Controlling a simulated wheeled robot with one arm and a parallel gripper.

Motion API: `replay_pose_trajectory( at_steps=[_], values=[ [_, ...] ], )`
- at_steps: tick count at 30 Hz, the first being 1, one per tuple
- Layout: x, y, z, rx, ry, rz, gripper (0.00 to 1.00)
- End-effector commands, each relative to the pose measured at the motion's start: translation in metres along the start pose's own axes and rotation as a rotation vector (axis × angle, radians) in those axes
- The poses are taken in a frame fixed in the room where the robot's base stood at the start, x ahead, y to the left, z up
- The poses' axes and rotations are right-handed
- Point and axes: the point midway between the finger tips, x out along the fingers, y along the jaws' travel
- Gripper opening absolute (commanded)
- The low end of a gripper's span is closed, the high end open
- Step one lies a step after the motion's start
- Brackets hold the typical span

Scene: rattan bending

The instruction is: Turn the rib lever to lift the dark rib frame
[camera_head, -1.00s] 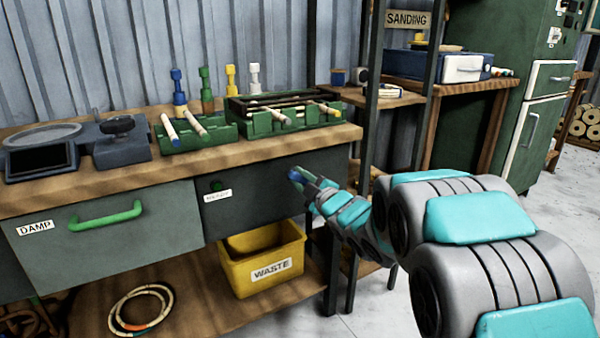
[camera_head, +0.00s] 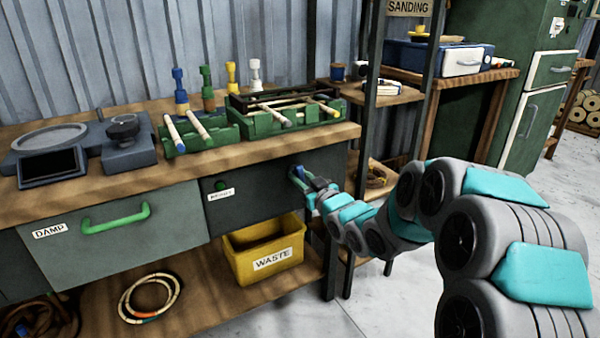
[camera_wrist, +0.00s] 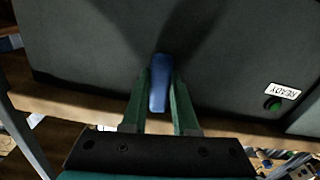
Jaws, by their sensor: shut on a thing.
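The rib lever (camera_wrist: 160,85) is a blue handle on the front of the dark grey cabinet under the bench. My gripper (camera_head: 299,178) is at it; in the wrist view the two green fingers (camera_wrist: 159,100) are shut on the lever, one on each side. The lever stands nearly upright in the wrist view. In the head view my gripper hides most of it. The dark rib frame (camera_head: 262,98) sits above the green slotted fixture (camera_head: 285,118) on the bench top, with pale rods visible beneath it.
A green tray (camera_head: 205,138) with two pale rods stands left of the fixture. A green READY button (camera_wrist: 272,104) is on the cabinet front. The yellow WASTE bin (camera_head: 265,262) stands below. A dark shelf post (camera_head: 364,130) rises just right of the bench.

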Motion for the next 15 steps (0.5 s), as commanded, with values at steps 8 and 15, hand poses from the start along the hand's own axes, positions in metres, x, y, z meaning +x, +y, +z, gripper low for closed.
replay_pose_trajectory(
  at_steps=[8, 15],
  values=[
    [-0.0001, -0.001, 0.0017, 0.117, -0.005, -0.002, 0.0],
    [-0.0002, -0.0008, 0.0025, 0.152, -0.005, -0.001, 0.0]
  ],
)
